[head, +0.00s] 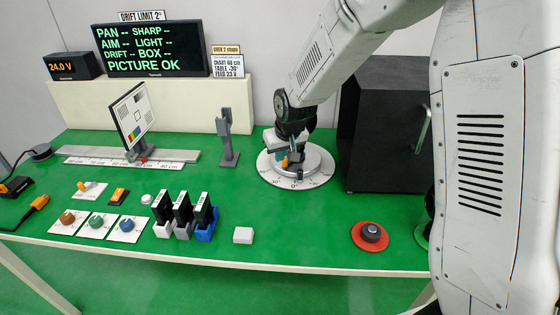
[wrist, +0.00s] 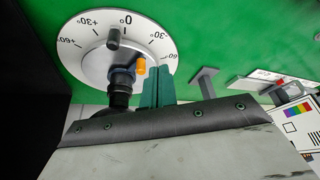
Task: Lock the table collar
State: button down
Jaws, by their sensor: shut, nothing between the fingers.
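The round table (head: 266,168) is a pale disc with a degree scale, and it also shows in the wrist view (wrist: 160,40). A dark grey peg (wrist: 113,38) stands on it near the 0 mark. An orange lever (wrist: 141,65), also seen in the head view (head: 285,162), sits at the table's middle, beside a dark lens-like part (wrist: 122,92). My gripper (wrist: 159,76) has teal fingers, closed together and empty, right beside the orange lever. Whether they touch it I cannot tell. The collar itself is mostly hidden behind my gripper and the dark part.
A black box (head: 385,130) with a handle stands right of the table. A grey post (head: 228,140) and a rail with a test chart (head: 133,115) stand left. Knobs, switches and black cards (head: 183,212) lie in front. A display (head: 150,48) reads "PICTURE OK", with dashes for drift.

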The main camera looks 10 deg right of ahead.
jog(key=v, duration=0.4)
jog(key=shift+a+r, duration=0.2)
jog(key=shift+a, duration=0.05)
jog(key=s+d+r+g, duration=0.1)
jog(key=s+d+r, duration=0.2)
jog(key=s+r, duration=0.3)
jog(key=s+d+r, duration=0.3)
jog(key=s+r, duration=0.1)
jog(key=s, duration=0.4)
jog(key=s+d+r+m+g, duration=0.1)
jog(key=s+d, duration=0.1)
jog(key=s, duration=0.9)
jog(key=s+d+r+m+g, duration=0.1)
jog(key=s+d+r, duration=0.1)
jog(key=s, duration=0.9)
jog(key=shift+h, duration=0.4)
